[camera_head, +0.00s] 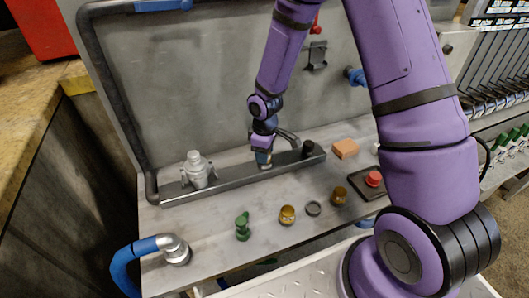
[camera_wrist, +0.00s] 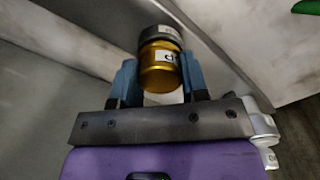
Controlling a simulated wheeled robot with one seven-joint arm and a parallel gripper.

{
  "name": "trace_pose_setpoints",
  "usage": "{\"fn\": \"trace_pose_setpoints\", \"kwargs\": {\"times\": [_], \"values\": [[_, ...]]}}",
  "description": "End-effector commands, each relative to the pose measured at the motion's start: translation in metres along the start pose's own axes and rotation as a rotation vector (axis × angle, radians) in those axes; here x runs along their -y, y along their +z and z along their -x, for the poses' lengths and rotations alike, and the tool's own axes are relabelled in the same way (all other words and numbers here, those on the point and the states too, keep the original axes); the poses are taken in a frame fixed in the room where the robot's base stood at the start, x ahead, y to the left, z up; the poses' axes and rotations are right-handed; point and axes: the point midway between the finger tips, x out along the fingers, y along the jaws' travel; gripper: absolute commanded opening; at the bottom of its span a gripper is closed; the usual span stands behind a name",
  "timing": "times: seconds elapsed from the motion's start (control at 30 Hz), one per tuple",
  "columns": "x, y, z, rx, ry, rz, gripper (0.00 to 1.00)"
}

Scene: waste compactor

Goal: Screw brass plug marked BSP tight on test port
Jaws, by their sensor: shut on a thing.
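My gripper (camera_head: 263,158) points down at the grey channel rail (camera_head: 235,178) along the back of the bench. In the wrist view its two blue fingers (camera_wrist: 160,82) are shut on a brass plug (camera_wrist: 160,76). The plug has a white label with dark letters, only partly visible; I cannot read it as BSP. A dark grey round piece (camera_wrist: 158,36) sits against the plug's far end; I cannot tell if they are threaded together. Two other brass plugs, one at the middle (camera_head: 287,215) and one farther right (camera_head: 338,196), stand on the bench.
A silver valve body (camera_head: 198,170) stands at the rail's left, and a black cylinder (camera_head: 308,149) at its right end. A green fitting (camera_head: 243,226), a dark ring (camera_head: 313,208), an orange block (camera_head: 345,148) and a red button (camera_head: 373,179) are on the bench. A blue hose (camera_head: 125,268) is front left.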

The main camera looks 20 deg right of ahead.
Motion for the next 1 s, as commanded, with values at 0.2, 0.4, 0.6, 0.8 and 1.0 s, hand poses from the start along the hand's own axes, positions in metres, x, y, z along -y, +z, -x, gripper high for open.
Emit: {"fn": "trace_pose_setpoints", "kwargs": {"times": [0.2,0.4,0.6,0.8,1.0], "values": [[0.0002,-0.0007,0.0001,-0.002,0.004,-0.286,0.16],[-0.0004,-0.0002,0.0000,-0.002,0.004,-0.326,0.16],[-0.0002,-0.0003,0.0000,-0.001,0.005,-0.372,0.16],[0.0002,-0.0006,-0.0001,-0.001,0.008,-0.661,0.16],[0.0000,-0.0003,-0.0002,-0.002,0.008,-0.778,0.16]]}}
